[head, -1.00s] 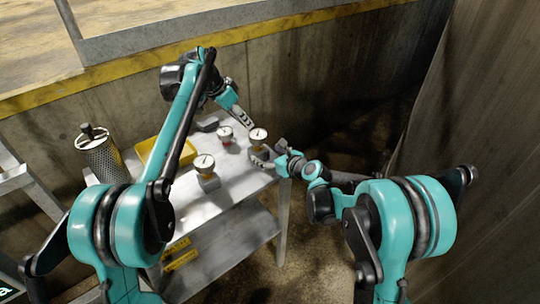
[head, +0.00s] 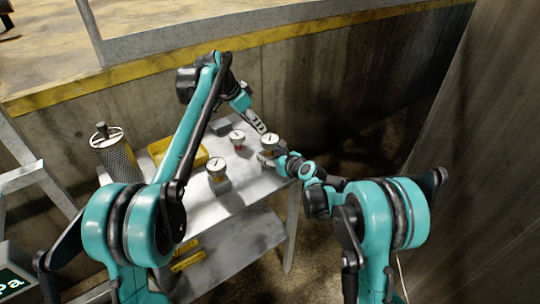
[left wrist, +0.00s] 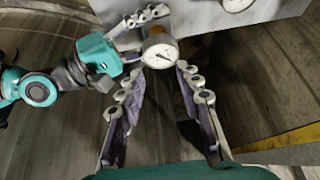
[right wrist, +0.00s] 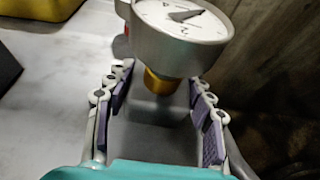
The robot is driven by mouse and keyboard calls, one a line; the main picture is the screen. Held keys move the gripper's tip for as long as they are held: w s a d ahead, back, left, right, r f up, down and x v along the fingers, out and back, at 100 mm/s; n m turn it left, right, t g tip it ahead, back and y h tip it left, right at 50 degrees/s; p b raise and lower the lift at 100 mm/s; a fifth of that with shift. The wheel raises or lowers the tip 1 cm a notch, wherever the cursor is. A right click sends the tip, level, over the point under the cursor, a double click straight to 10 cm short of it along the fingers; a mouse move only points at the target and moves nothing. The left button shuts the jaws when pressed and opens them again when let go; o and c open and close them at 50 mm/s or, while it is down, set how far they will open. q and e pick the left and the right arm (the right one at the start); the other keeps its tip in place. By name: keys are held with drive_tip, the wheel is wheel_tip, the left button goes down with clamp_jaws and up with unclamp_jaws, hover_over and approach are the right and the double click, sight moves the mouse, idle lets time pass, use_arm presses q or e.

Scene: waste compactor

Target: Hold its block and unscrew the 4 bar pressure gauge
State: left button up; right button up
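A round white-faced pressure gauge (head: 270,145) sits on a grey block at the table's right end. It also shows in the right wrist view (right wrist: 181,38), with a brass fitting (right wrist: 160,82) under it and the grey block (right wrist: 152,108) below. The small print on the dial is hard to read. My right gripper (right wrist: 160,76) has its pads against both sides of that block. My left gripper (left wrist: 160,73) is open, its fingers apart on either side of the gauge (left wrist: 160,54), not visibly touching it. In the head view, my left gripper (head: 266,132) is just above the gauge.
Two more gauges stand on the metal table: one in front (head: 217,168) on a block, one farther back (head: 237,138). A yellow tray (head: 160,150) and a mesh cylinder (head: 118,160) are on the left. A concrete wall (head: 330,85) rises behind.

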sight(270, 140)
idle(0.3)
use_arm(q)
drive_tip(key=o, duration=1.1)
drive_tip(key=shift+s+d+f+n, duration=0.1)
drive_tip(key=shift+d+n, duration=0.15)
drive_tip(key=shift+n, duration=0.05)
drive_tip(key=w+d+f+n+y, duration=0.1)
drive_tip(key=f+n, duration=0.1)
drive_tip(key=f, duration=0.1)
drive_tip(key=w+d+f+n+y, duration=0.1)
drive_tip(key=f+n, duration=0.1)
drive_tip(key=f, duration=0.2)
drive_tip(key=w+d+f+n+t+y, duration=0.1)
drive_tip(key=d+f+n, duration=0.1)
drive_tip(key=f, duration=0.2)
drive_tip(key=shift+w+f+n, duration=0.2)
drive_tip(key=shift+w+n, duration=0.15)
drive_tip(key=shift+n, duration=0.05)
drive_tip(key=c, duration=1.4)
drive_tip(key=n+y, duration=0.2)
drive_tip(key=n, duration=0.3)
drive_tip(key=shift+c, duration=0.2)
